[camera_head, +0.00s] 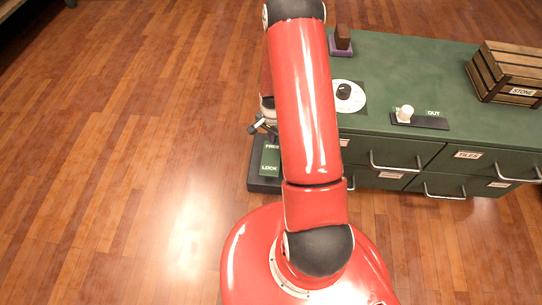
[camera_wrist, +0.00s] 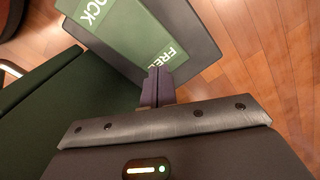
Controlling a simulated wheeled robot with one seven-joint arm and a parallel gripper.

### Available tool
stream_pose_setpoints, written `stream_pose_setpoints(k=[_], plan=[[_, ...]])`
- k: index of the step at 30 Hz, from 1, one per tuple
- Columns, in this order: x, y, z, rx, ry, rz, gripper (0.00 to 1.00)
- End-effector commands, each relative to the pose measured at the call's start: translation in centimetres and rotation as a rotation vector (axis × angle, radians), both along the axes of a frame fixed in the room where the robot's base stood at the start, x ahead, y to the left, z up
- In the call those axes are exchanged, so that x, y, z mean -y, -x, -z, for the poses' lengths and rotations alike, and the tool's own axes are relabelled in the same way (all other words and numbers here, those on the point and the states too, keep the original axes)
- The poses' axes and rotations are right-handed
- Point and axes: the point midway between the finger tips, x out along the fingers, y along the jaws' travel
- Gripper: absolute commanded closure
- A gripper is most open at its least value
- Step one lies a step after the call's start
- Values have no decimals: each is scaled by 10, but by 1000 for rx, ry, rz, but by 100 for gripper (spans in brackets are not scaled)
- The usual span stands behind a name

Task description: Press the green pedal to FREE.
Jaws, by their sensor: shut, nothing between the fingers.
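The green pedal (camera_head: 269,161) sits on a dark base plate (camera_head: 258,187) on the floor, at the left end of the green cabinet. It reads FREE at its far end and LOCK at its near end in the head view. In the wrist view the green pedal (camera_wrist: 128,38) fills the upper middle, with FREE nearest my fingers. My gripper (camera_wrist: 157,72) is shut and empty, its fingertips at the edge of the FREE end. I cannot tell whether they touch it. In the head view my arm covers the pedal's right side and much of the gripper.
The green cabinet (camera_head: 400,75) with drawers and bar handles stands right of the pedal. On it are a dial (camera_head: 349,96), a white knob on a slider plate (camera_head: 405,114), a dark block (camera_head: 342,38) and a wooden STONE crate (camera_head: 508,72). The floor at left is clear.

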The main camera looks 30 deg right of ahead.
Motion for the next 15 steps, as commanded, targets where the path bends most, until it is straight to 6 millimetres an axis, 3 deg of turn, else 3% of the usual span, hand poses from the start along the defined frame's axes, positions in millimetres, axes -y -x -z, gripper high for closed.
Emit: stream_pose_setpoints(k=[15], plan=[[0,0,-56,1,0,-1,100]])
